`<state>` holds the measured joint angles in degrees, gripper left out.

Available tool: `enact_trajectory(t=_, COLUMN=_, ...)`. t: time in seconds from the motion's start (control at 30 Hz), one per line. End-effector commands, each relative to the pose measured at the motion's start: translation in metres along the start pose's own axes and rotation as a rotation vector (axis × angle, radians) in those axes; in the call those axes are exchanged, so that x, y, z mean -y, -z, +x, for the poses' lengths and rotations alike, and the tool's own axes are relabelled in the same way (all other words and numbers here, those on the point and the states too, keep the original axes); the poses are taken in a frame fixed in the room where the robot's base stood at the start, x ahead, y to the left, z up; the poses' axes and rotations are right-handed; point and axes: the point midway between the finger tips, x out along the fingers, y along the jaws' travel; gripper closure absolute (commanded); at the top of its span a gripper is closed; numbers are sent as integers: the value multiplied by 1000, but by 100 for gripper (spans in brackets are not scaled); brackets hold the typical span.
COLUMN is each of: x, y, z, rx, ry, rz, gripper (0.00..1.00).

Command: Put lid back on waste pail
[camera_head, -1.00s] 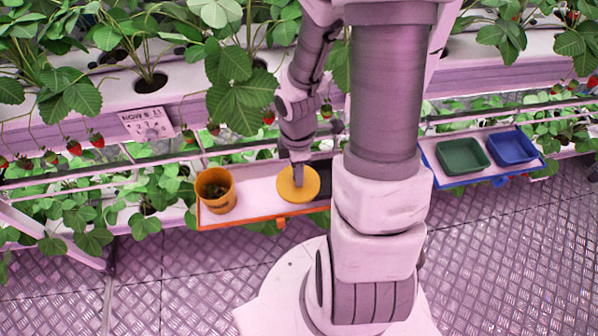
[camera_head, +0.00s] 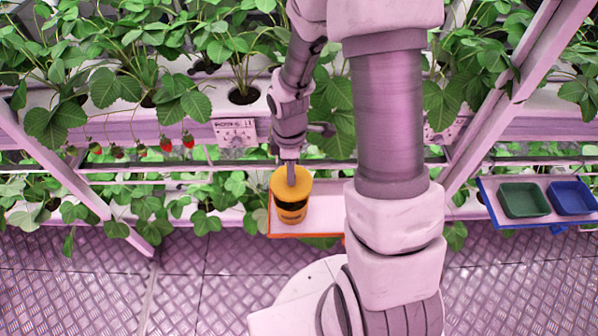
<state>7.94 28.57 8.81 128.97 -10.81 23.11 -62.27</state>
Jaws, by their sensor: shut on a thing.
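The waste pail (camera_head: 291,216) is a small orange-yellow tub with a dark band, standing at the left end of the orange-edged tray. The yellow round lid (camera_head: 280,184) is directly over the pail's mouth and hides the opening. My gripper (camera_head: 291,178) points down from above and is shut on the lid at its middle. The lid looks roughly level. I cannot tell whether it rests on the rim or hangs just above it.
The orange-edged tray (camera_head: 325,215) has bare surface right of the pail; my arm covers its right part. A blue-edged shelf with a green bin (camera_head: 524,200) and a blue bin (camera_head: 572,198) is at right. Strawberry racks stand behind, with a slanted post (camera_head: 500,105).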

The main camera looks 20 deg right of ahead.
Motion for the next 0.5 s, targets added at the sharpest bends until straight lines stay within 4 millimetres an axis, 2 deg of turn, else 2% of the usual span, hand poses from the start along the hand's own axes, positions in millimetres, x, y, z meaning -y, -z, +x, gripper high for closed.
enact_trajectory(t=0.27, x=-1, y=2, z=7, rx=0, ry=0, rz=1, gripper=100)
enact_trajectory(t=0.5, x=-1, y=2, z=27, rx=0, ry=1, rz=1, gripper=100)
